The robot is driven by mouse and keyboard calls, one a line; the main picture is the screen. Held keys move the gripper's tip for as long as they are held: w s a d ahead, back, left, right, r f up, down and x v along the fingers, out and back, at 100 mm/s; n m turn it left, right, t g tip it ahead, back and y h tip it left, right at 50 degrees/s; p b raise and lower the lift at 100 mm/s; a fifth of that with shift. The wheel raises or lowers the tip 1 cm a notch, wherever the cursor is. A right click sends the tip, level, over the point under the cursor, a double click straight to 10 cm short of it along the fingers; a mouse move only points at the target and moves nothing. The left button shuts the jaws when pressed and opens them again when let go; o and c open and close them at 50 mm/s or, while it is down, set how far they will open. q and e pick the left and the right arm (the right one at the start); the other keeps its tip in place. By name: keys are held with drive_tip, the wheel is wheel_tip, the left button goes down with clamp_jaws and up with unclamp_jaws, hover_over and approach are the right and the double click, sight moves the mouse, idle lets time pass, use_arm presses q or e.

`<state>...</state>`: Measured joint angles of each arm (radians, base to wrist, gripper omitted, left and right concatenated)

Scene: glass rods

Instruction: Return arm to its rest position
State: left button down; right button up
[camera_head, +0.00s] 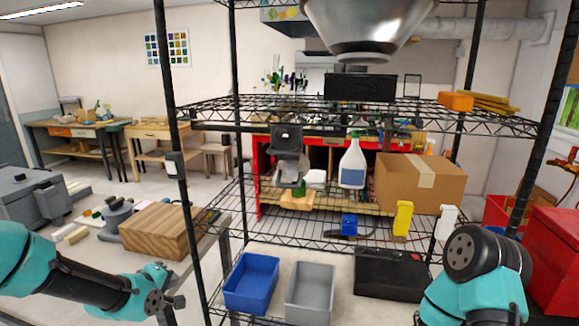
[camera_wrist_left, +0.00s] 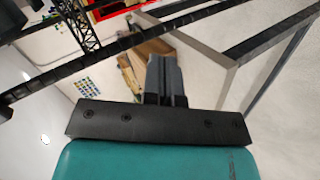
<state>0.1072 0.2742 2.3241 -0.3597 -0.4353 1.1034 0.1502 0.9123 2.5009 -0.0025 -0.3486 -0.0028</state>
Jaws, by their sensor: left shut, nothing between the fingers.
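My left arm comes in from the left, teal and black, low in the head view. Its gripper (camera_head: 176,302) is small there, in front of the shelf rack's left side and below the wooden block. In the left wrist view the two dark fingers of the left gripper (camera_wrist_left: 166,75) are pressed together, with nothing seen between them. My right arm shows at the lower right as a teal and black link. Its gripper is out of view.
A black wire shelf rack (camera_head: 290,232) stands in front. A blue bin (camera_head: 251,284) and a grey bin (camera_head: 310,290) are on its low shelf. A wooden block (camera_head: 160,231) sits left of the rack. A rack post (camera_head: 178,135) rises near my left gripper.

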use_arm(q)
drive_tip(key=s+d+f+m+g, duration=0.2)
drive_tip(key=s+d+f+g, duration=0.15)
drive_tip(key=f, duration=0.65)
drive_tip(key=s+d+f+m+g, duration=0.2)
drive_tip(key=s+f+m, duration=0.15)
drive_tip(key=f, duration=0.65)
drive_tip(key=s+d+f+m+g, duration=0.4)
drive_tip(key=s+f+g, duration=0.1)
drive_tip(key=s+f, duration=0.8)
drive_tip(key=shift+s+d, duration=0.15)
drive_tip(key=shift+s, duration=0.6)
drive_tip(key=shift+f, duration=0.1)
